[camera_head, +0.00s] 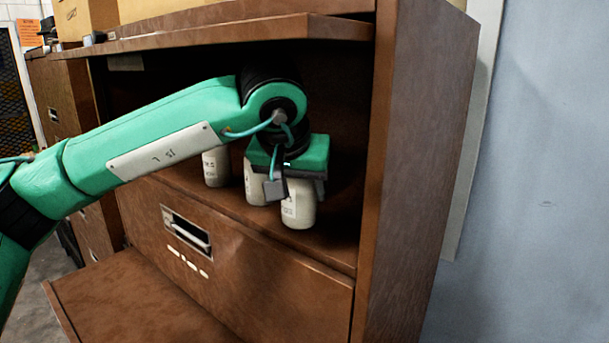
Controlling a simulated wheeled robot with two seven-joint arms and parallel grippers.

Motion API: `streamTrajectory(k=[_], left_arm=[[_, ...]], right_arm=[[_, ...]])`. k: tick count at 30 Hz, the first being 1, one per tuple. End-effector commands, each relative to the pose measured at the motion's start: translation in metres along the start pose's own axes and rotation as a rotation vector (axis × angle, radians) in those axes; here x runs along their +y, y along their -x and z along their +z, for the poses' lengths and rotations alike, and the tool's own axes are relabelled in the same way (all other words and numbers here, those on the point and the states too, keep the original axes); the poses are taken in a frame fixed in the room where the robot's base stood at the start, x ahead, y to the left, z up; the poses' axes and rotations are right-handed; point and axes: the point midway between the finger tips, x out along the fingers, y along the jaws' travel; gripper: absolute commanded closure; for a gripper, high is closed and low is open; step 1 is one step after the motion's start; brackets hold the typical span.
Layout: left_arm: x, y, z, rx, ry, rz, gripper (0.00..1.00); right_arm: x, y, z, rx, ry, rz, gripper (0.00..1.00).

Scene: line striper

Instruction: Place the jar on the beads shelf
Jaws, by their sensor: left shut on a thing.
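My left gripper (284,185) reaches into the open compartment of a brown cabinet and points down. It is shut on a white jar (299,212) with a printed label. The jar is upright at the shelf's front right; I cannot tell whether its base touches the shelf (327,240). A second white jar (254,186) stands just behind and left of it, partly hidden by the gripper. A third white jar (216,168) stands farther left, its top hidden by my arm. Which shelf is for beads cannot be read. My right gripper is not in view.
The cabinet's side wall (415,140) rises close to the right of the gripper. A brown flap (240,36) overhangs the compartment. Below are a drawer with a handle (187,231) and a pulled-out brown panel (135,300). Shelf space shows between the left jar and the middle one.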

Motion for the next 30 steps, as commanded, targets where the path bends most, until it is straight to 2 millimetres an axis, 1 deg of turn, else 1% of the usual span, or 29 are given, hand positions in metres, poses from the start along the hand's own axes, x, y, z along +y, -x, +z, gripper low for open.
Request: streamTrajectory(k=[1,3,6,10,17,21,22,24,25,30], left_arm=[[0.0,-0.001,-0.008,-0.001,0.002,0.0,0.82],[0.0,-0.006,-0.018,-0.001,0.004,0.001,0.82],[0.0,-0.015,-0.031,-0.001,0.002,-0.001,0.82],[0.0,-0.019,-0.025,0.001,0.0,0.001,0.82],[0.0,-0.021,-0.024,0.002,0.001,0.0,0.82],[0.0,-0.025,-0.021,0.002,0.001,0.0,0.82],[0.0,-0.026,-0.021,0.0,0.001,0.0,0.43],[0.0,-0.025,-0.021,0.0,0.001,0.0,0.29],[0.0,-0.025,-0.021,0.0,0.001,0.0,0.23],[0.0,-0.025,-0.021,0.0,0.001,0.0,0.23]], right_arm=[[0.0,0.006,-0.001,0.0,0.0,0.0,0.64],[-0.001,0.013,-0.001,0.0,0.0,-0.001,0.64],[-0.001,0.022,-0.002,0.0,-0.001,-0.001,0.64],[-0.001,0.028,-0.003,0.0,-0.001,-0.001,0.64],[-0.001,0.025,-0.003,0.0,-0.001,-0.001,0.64],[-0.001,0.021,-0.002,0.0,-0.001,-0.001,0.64],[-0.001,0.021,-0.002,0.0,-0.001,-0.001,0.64],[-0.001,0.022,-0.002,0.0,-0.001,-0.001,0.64],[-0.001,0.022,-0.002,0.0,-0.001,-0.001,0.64],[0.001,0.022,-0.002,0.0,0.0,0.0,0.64]])
